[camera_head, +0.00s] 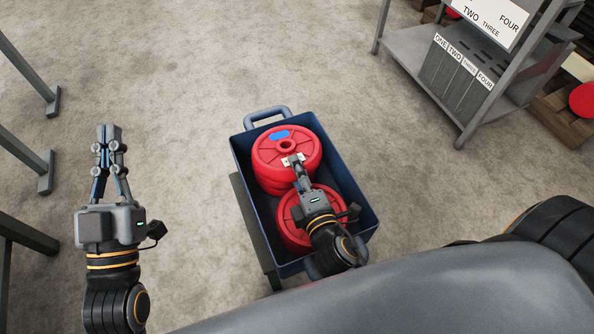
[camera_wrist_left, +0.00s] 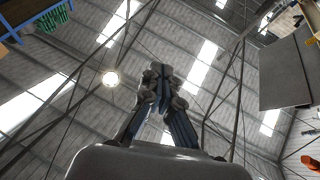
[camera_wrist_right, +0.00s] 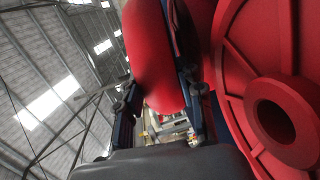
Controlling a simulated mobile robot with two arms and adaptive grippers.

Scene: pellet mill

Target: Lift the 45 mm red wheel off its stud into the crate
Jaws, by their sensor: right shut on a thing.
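A red wheel (camera_head: 268,152) with a blue patch and a raised hub tops a stack in the far half of the dark blue crate (camera_head: 361,190). My right gripper (camera_head: 295,163) is shut on this wheel's near rim; its rim also shows between the fingers in the right wrist view (camera_wrist_right: 152,60). A small white label beside the fingertips is too small to read. Another red wheel (camera_head: 291,230) lies in the near half, partly under my right gripper; a hub face fills the right wrist view's right side (camera_wrist_right: 240,100). My left gripper (camera_head: 109,133) is shut and empty, left of the crate.
The crate has a handle (camera_head: 268,115) at its far end and sits on a dark stand (camera_head: 249,215). A grey shelf rack (camera_head: 425,55) with numbered signs stands at the upper right. Grey metal legs (camera_head: 30,165) line the left edge. The floor between is clear.

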